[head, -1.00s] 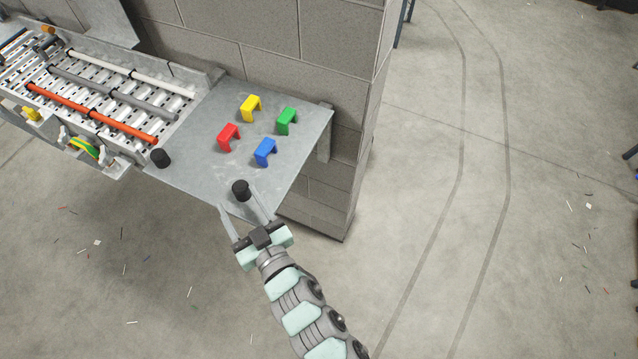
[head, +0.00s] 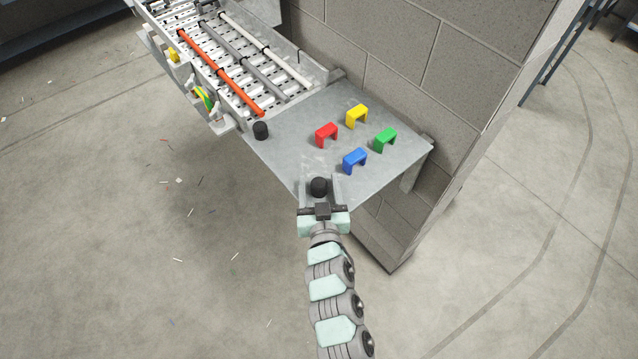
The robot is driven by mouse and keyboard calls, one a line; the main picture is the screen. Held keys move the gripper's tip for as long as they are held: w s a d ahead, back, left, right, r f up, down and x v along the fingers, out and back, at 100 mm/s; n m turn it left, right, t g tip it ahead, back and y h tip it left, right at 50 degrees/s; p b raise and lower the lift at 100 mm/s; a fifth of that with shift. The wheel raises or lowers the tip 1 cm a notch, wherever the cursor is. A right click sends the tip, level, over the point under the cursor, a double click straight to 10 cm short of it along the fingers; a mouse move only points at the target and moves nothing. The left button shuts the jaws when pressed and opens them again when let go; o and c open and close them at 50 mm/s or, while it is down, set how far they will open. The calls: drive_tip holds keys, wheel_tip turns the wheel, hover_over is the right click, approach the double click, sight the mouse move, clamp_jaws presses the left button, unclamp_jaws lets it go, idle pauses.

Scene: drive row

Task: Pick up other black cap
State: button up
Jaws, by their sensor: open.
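One black cap (head: 319,186) stands near the front corner of the grey metal shelf (head: 285,153). My gripper (head: 320,177) is open, with its two fingers reaching along either side of this cap. The cap sits close to the gripper's palm; I cannot tell whether any part touches it. Another black cap (head: 260,130) stands upright at the shelf's left edge, beside the end of the roller rack, apart from my gripper.
Red (head: 326,134), yellow (head: 357,115), green (head: 385,139) and blue (head: 355,160) clips stand on the shelf beyond my gripper. A rack with orange (head: 220,72), grey and white rods lies at upper left. A block wall (head: 400,60) borders the shelf's back.

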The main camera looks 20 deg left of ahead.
drive_tip(key=shift+x, duration=1.4)
clamp_jaws()
